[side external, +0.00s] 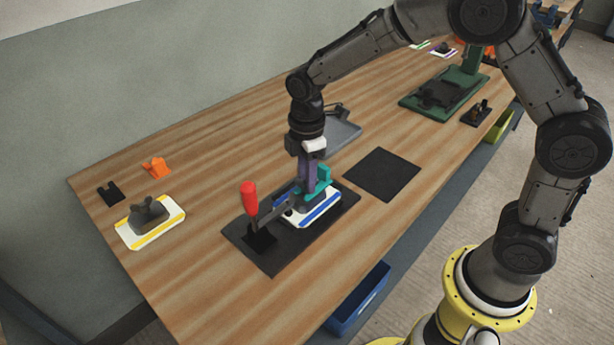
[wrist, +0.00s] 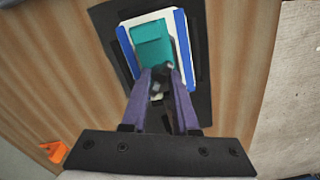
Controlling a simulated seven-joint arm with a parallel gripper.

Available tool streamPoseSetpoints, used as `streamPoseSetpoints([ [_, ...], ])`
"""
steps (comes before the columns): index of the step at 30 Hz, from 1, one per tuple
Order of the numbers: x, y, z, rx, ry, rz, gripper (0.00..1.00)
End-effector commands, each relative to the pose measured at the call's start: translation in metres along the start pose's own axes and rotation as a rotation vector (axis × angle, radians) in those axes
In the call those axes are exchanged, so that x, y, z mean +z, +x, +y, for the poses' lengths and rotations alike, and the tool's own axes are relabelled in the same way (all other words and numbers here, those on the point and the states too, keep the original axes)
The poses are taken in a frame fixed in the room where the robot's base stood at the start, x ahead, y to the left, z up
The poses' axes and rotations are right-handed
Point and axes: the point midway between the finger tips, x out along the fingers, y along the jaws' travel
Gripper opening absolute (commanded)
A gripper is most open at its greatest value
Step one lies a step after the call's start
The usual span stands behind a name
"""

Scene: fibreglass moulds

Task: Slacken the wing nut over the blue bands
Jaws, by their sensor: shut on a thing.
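The white plate with blue bands (side external: 323,216) lies on a dark base plate (side external: 270,262); both bands (wrist: 184,50) also show in the wrist view. A teal block (side external: 323,178) stands over the plate, and it shows in the wrist view (wrist: 152,42). My gripper (side external: 307,185) points down at the plate, its purple fingers beside the teal block. In the wrist view the fingertips (wrist: 163,72) come together on a small dark grey piece, which I take for the wing nut; the fingers mostly hide it.
A red-handled clamp (side external: 249,198) stands close left of my gripper. A yellow-banded plate (side external: 132,236) with a grey part, an orange piece (side external: 156,167) and a black piece (side external: 111,194) lie farther left. A black mat (side external: 382,174) is at right. Bare wood lies between.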

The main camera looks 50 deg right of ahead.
Motion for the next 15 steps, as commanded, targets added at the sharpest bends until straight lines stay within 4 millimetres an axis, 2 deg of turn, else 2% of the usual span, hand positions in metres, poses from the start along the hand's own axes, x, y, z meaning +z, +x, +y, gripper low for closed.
streamPoseSetpoints([
  [15, -0.0001, -0.0008, 0.0002, 0.000, -0.436, -0.001, 0.00],
])
